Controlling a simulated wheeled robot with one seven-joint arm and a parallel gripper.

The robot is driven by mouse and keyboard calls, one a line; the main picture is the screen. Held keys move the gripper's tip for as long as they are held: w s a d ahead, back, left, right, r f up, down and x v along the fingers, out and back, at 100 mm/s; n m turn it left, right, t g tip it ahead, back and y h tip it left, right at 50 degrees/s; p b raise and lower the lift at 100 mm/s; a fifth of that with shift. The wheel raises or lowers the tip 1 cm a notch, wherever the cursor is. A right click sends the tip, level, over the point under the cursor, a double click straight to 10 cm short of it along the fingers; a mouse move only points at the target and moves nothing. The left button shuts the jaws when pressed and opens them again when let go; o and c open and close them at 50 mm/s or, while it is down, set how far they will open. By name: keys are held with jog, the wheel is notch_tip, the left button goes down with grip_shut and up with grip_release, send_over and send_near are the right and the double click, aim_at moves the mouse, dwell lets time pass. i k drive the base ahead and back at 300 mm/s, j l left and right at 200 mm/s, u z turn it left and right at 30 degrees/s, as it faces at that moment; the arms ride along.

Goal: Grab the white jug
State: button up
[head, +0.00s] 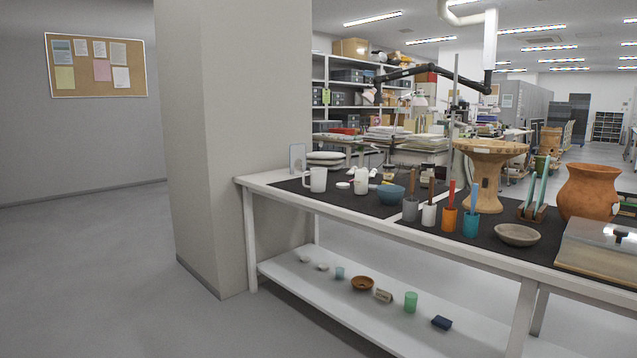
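Two white vessels stand at the left part of the white table's (262,182) top, on a dark mat (385,208). One is a tall white cylindrical vessel (318,180) with a handle on its left, upright near the table's left end. The other is a smaller white vessel (361,181) to its right, upright, partly crowded by small things. Which of them is the jug I cannot tell for sure at this size. My gripper is not in view.
A blue bowl (391,194) and several cups with tools, including an orange one (449,219), stand further right. A terracotta vase (587,191) stands at the right. A grey pillar (236,140) rises beside the table's left end. The floor (150,275) at left is clear.

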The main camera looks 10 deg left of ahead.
aim_at(317, 175)
jog(key=i+j, duration=0.25)
jog(key=i+j+z, duration=0.15)
jog(key=j, duration=0.3)
jog(key=i+j, duration=0.25)
jog(key=i+j+z, duration=0.15)
jog(key=j, duration=0.35)
jog(key=i+j, duration=0.25)
jog(key=j, duration=0.15)
jog(key=z, duration=0.05)
